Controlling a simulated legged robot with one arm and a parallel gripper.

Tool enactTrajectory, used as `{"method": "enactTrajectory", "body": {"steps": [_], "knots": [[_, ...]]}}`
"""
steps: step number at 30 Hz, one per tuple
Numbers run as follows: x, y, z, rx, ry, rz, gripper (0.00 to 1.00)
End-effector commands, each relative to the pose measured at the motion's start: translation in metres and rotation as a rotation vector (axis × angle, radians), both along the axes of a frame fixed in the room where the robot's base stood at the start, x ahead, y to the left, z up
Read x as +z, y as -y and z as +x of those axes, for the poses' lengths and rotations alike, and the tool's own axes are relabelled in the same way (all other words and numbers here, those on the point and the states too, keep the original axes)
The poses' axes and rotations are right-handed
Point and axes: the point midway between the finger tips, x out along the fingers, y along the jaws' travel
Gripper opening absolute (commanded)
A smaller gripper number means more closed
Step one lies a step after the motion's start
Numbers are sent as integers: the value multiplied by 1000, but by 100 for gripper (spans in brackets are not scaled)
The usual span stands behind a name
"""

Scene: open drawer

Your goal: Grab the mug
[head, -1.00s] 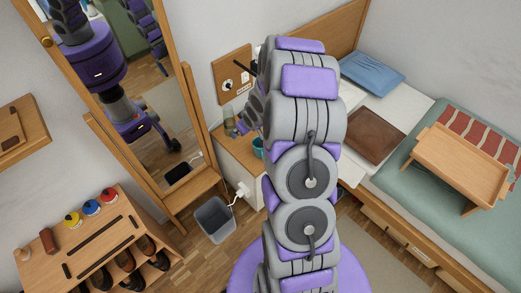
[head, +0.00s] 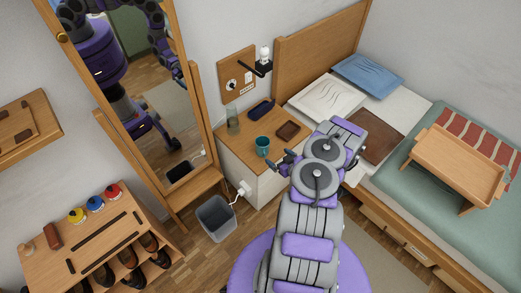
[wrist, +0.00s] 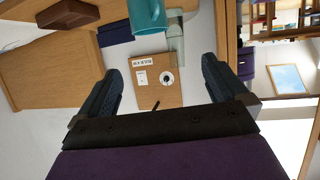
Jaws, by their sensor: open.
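A teal mug (head: 262,146) stands upright on the wooden nightstand (head: 228,148), near its front edge. My gripper (head: 281,160) is open and empty, just right of the mug and apart from it in the head view. In the wrist view, the mug (wrist: 146,16) is cut off by the top edge, beyond the gap between my two open fingers (wrist: 160,68). The mug's handle cannot be made out.
On the nightstand, a glass carafe (head: 233,120), a brown tray (head: 288,130) and a dark blue case (head: 261,108) stand around the mug. A wall lamp (head: 263,60) hangs above. The bed is at right, a grey bin (head: 215,218) and mirror at left.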

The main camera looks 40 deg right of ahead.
Motion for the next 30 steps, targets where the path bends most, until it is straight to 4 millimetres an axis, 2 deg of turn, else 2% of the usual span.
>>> {"method": "enactTrajectory", "body": {"steps": [2, 5, 19, 30], "knots": [[-5, 2, -1, -1, 6, 4, 100], [-12, 5, 9, 2, 10, 4, 100], [-41, 4, 92, 3, 13, -10, 100], [-58, 16, 118, -2, 11, 1, 100]]}}
